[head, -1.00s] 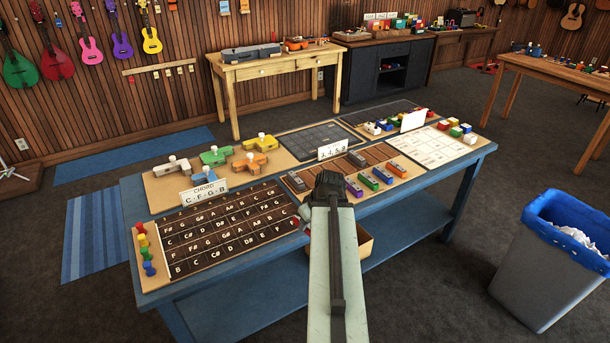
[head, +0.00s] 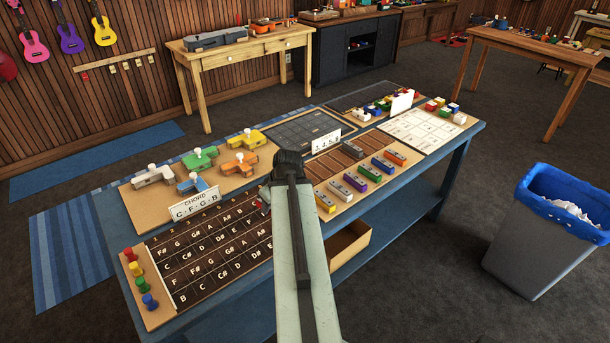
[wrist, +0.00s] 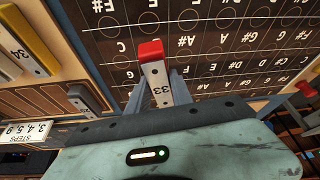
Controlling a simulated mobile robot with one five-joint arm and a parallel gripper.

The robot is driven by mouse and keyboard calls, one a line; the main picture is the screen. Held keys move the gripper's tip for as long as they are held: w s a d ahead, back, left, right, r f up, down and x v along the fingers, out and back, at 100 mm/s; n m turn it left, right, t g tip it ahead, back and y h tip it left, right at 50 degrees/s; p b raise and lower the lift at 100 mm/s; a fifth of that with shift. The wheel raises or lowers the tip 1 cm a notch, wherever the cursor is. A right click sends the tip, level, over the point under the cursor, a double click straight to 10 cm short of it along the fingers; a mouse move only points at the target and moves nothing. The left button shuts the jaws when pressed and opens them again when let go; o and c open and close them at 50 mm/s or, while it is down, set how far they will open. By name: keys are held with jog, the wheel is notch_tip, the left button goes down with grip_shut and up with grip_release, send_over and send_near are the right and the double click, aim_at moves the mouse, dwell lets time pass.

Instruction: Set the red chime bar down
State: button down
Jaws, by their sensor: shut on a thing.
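The red chime bar (wrist: 153,54), with a red end and a pale top marked 33, is in my gripper in the wrist view. My gripper (wrist: 155,88) is shut on it, its fingers at the bar's sides. The bar appears over or near the fretboard-like note board (wrist: 210,60); I cannot tell whether it touches. In the head view my gripper (head: 287,160) is between the note board and the slotted chime board, and my arm hides most of the bar. Only a small bit of red shows left of my arm.
The slotted board holds several coloured chime bars, with the yellow one (head: 325,201) nearest my arm. A chord card (head: 195,202) and coloured pegs (head: 141,285) are at the left. An open box (head: 348,243) is below the table edge. A bin (head: 548,235) stands right.

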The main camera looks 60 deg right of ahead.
jog(key=w+d+r+m+p, duration=0.1)
jog(key=d+r+p, duration=0.2)
jog(key=d, duration=1.1)
jog(key=w+d+r+m+p, duration=0.1)
jog(key=w+d+r+p, duration=0.1)
jog(key=d, duration=1.1)
jog(key=shift+h, duration=0.4)
notch_tip(320, 180, down, 10)
jog(key=b, duration=1)
jog(key=shift+f, duration=0.15)
jog(key=c, duration=1.1)
grip_release()
jog(key=shift+c, duration=0.2)
jog(key=shift+r, duration=0.2)
jog(key=shift+r, duration=0.2)
jog(key=p+v, duration=1.1)
jog(key=v, duration=0.1)
